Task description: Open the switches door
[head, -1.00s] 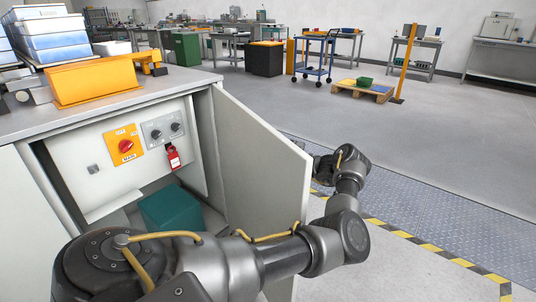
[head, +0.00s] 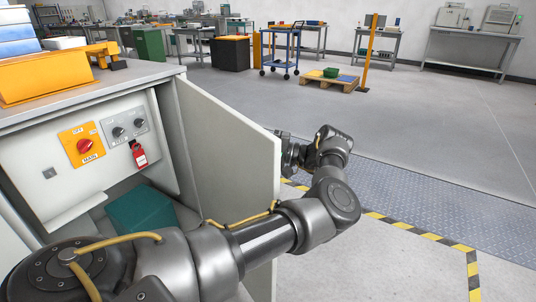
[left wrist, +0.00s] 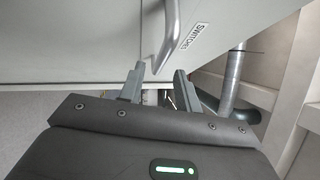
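The switches door (head: 225,150) is a pale grey panel, swung open from the cabinet. Its inside face is toward me in the head view. In the left wrist view the door's outer face (left wrist: 70,45) carries a grey bar handle (left wrist: 165,35) and a "SWITCHES" label (left wrist: 191,41). My left gripper (left wrist: 160,75) has its two fingers apart, with nothing visible between them, just below the handle's end. In the head view my left arm reaches over to the door's far side, where the door partly hides its gripper. My right gripper is in neither view.
Inside the cabinet are a red rotary switch (head: 85,146), two black knobs, a red tag (head: 139,155) and a teal box (head: 140,212). Orange and blue boxes stand on the cabinet top (head: 110,87). Floor right of the door is open, with yellow-black striping (head: 403,225).

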